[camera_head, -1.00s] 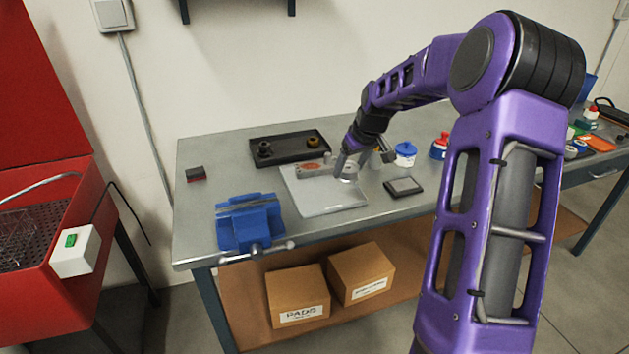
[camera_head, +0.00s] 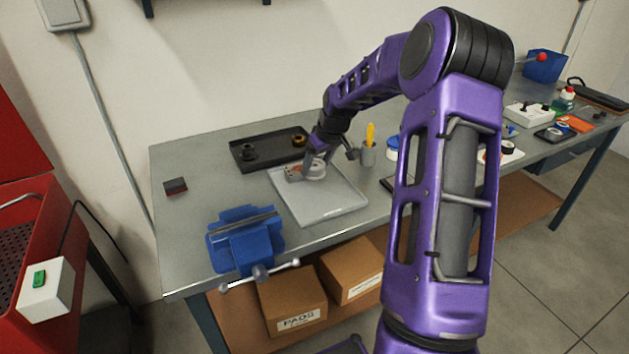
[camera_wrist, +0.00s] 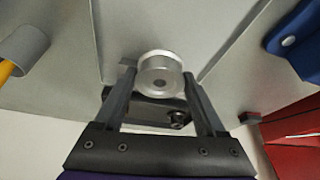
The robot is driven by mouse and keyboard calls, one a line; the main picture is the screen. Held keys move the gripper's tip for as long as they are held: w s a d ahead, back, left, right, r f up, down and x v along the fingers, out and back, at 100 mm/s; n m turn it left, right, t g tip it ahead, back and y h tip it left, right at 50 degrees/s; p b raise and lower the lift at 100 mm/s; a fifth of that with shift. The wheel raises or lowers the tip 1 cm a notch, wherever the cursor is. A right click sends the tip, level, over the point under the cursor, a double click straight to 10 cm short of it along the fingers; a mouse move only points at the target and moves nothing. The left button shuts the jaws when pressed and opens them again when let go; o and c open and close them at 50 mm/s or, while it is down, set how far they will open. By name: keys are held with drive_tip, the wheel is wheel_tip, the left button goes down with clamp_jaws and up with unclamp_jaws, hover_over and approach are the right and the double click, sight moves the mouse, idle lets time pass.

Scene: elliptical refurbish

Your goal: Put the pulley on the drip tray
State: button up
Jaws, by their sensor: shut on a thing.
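The pulley (camera_head: 316,173) is a silver, round, grooved wheel. In the wrist view the pulley (camera_wrist: 160,76) sits between the two fingertips of my gripper (camera_wrist: 160,80). In the head view my gripper (camera_head: 314,163) is shut on it over the back part of a light grey, flat tray (camera_head: 318,205). I cannot tell whether the pulley touches that surface. A black tray (camera_head: 243,163) behind it holds a dark ring-like part (camera_head: 249,152) and a brass-coloured part (camera_head: 299,140). I cannot tell for sure which tray is the drip tray.
A blue vise (camera_head: 244,240) stands at the front left. A grey cup (camera_head: 368,155) with a yellow handle stands at right. The grey tray's front half is clear.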

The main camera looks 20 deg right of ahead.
sight(317, 177)
drive_tip(key=shift+f, duration=2.6)
drive_tip(key=o, duration=1.6)
drive_tip(key=shift+r, duration=0.45)
drive_tip(key=v, duration=1.1)
drive_tip(key=shift+s+r, duration=0.15)
drive_tip(key=shift+s, duration=0.05)
